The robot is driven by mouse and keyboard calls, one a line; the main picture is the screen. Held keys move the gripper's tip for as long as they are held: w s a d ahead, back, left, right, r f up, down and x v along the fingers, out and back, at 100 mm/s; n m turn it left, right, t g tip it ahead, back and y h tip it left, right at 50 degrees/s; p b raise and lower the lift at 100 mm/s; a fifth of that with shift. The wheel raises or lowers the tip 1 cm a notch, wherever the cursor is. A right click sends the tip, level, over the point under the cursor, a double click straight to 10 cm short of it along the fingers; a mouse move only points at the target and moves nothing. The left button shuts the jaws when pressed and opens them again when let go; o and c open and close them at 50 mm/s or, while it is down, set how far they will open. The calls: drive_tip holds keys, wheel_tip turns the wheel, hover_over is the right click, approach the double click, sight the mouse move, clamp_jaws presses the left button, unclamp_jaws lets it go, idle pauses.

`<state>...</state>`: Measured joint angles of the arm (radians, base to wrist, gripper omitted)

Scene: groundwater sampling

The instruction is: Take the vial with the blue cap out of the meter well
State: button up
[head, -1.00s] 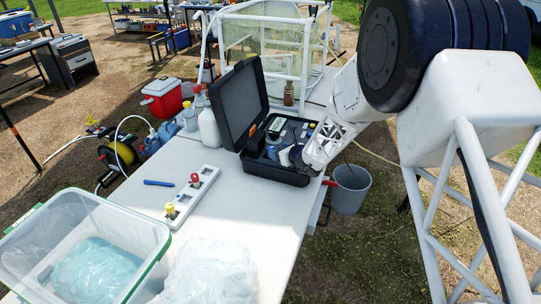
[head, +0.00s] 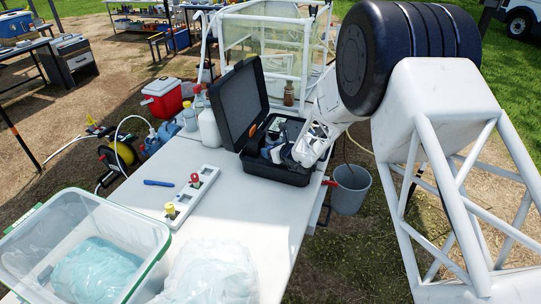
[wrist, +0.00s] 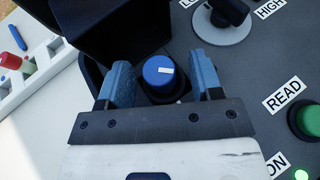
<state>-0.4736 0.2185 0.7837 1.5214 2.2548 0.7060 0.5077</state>
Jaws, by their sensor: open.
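The blue-capped vial (wrist: 159,72) stands in the meter well (wrist: 183,97) in the wrist view. Only its blue cap with a white mark shows; its body is hidden below. My gripper (wrist: 163,84) is open, with one blue finger on each side of the cap and gaps visible between fingers and cap. In the head view my gripper reaches into the open black case (head: 262,172) on the white table, and the vial cannot be made out there.
The case's raised lid (head: 241,103) stands at the left of my gripper. A green READ button (wrist: 310,118) and a black knob (wrist: 228,12) are on the meter's face. A white rack (head: 190,200) with red and yellow caps stands on the table.

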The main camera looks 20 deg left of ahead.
drive_tip(key=c, duration=1)
drive_tip(key=shift+r, duration=5.05)
